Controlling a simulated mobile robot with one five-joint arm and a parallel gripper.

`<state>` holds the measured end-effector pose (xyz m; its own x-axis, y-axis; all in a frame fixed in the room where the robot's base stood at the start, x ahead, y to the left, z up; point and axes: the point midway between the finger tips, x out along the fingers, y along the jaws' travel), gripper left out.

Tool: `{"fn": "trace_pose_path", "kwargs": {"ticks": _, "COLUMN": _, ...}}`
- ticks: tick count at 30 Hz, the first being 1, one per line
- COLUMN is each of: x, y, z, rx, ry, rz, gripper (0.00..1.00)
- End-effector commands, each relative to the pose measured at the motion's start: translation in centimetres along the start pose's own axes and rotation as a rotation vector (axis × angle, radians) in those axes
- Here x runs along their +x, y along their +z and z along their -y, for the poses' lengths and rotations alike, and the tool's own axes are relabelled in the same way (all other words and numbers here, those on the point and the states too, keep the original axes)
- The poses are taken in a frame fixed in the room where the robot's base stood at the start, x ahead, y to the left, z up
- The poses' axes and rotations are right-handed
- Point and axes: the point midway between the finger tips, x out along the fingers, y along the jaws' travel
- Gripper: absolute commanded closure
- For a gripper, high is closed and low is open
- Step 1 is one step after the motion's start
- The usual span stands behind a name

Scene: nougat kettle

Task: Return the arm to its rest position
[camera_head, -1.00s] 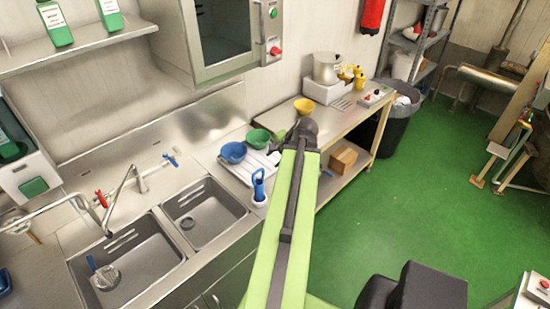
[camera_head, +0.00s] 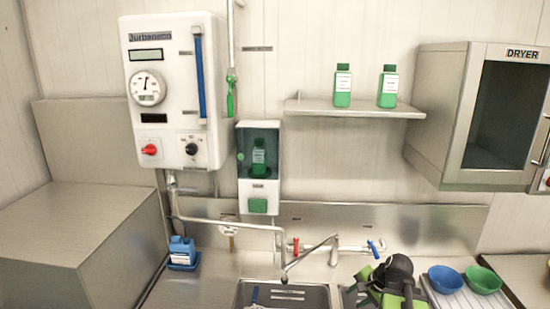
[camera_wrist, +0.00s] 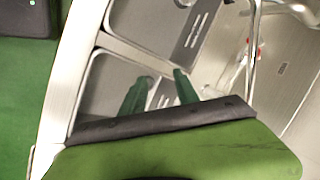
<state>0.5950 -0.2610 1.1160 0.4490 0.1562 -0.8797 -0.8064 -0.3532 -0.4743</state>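My gripper (camera_wrist: 163,76) shows in the wrist view as two dark green fingers with a clear gap between the tips. It is open, with nothing held between the fingers. In the wrist view it hangs above the double sink (camera_wrist: 93,72). In the head view my folded green and black arm shows low at the right, over the right part of the sink area. The fingertips cannot be made out clearly there.
The faucet (camera_head: 318,249) stands left of my arm. A blue bowl (camera_head: 445,279) and a green bowl (camera_head: 483,279) sit close on its right. The dryer (camera_head: 437,112) and a bottle shelf (camera_head: 355,110) are above. A blue bottle (camera_head: 181,249) stands left.

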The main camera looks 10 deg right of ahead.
Motion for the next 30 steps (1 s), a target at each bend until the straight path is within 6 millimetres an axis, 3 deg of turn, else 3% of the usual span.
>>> {"fn": "trace_pose_path", "kwargs": {"ticks": 1, "x": 4.1, "y": 3.7, "z": 1.3, "rx": -0.094, "ry": 0.021, "rz": 0.040, "gripper": 0.63}}
{"fn": "trace_pose_path", "kwargs": {"ticks": 6, "x": 11.7, "y": 15.2, "z": 4.7, "rx": -0.425, "ry": 0.110, "rz": 0.148, "gripper": 0.63}}
{"fn": "trace_pose_path", "kwargs": {"ticks": 9, "x": 14.6, "y": 21.1, "z": 5.1, "rx": -0.619, "ry": 0.169, "rz": 0.199, "gripper": 0.63}}
{"fn": "trace_pose_path", "kwargs": {"ticks": 13, "x": 16.8, "y": 26.5, "z": 4.4, "rx": -0.854, "ry": 0.255, "rz": 0.246, "gripper": 0.63}}
{"fn": "trace_pose_path", "kwargs": {"ticks": 14, "x": 17.0, "y": 27.2, "z": 4.0, "rx": -0.912, "ry": 0.283, "rz": 0.256, "gripper": 0.63}}
{"fn": "trace_pose_path", "kwargs": {"ticks": 18, "x": 15.1, "y": 25.5, "z": 1.4, "rx": -1.099, "ry": 0.415, "rz": 0.297, "gripper": 0.63}}
{"fn": "trace_pose_path", "kwargs": {"ticks": 30, "x": 14.9, "y": 25.5, "z": 1.1, "rx": -1.147, "ry": 0.418, "rz": 0.319, "gripper": 0.63}}
